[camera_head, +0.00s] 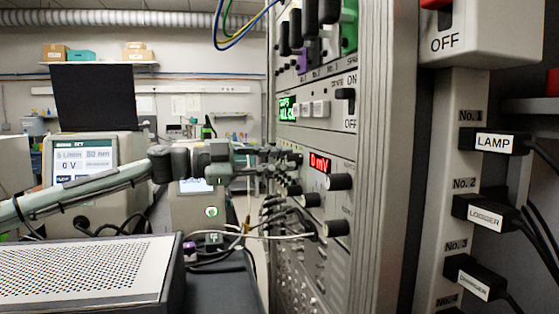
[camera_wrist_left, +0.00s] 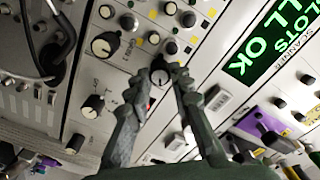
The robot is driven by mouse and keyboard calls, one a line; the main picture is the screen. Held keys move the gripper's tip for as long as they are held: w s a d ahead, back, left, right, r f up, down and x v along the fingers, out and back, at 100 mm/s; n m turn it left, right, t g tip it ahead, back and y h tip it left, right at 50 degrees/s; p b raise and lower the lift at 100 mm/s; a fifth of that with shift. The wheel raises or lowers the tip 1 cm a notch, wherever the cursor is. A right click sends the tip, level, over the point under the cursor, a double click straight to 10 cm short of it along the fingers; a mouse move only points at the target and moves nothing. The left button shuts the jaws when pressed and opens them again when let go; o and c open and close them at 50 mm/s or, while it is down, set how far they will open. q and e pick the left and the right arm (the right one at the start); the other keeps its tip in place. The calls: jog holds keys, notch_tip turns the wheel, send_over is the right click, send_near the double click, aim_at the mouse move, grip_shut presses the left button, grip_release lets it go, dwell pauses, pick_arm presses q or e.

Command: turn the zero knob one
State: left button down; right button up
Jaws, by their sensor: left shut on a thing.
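My left gripper (camera_head: 290,157) reaches in from the left to the face of the instrument rack (camera_head: 345,115). In the left wrist view its two fingers (camera_wrist_left: 161,76) are closed around the sides of a small black knob (camera_wrist_left: 159,77) on the light panel. I cannot read a label at this knob, so I cannot tell from lettering that it is the zero knob. In the head view the gripper hides the knob. A red display (camera_head: 320,163) reading 0 mV is just right of the gripper. My right gripper is not in view.
Other knobs (camera_wrist_left: 106,45) sit close around the held one. Below the gripper, cables (camera_head: 285,215) plug into the rack. A green display (camera_head: 287,109) is above. A perforated grey box (camera_head: 85,270) stands at the lower left; labelled plugs (camera_head: 490,212) are at the right.

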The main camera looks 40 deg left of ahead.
pick_arm(q)
jog(key=shift+m, duration=0.3)
jog(key=c, duration=1.3)
grip_release()
jog(key=shift+c, duration=0.2)
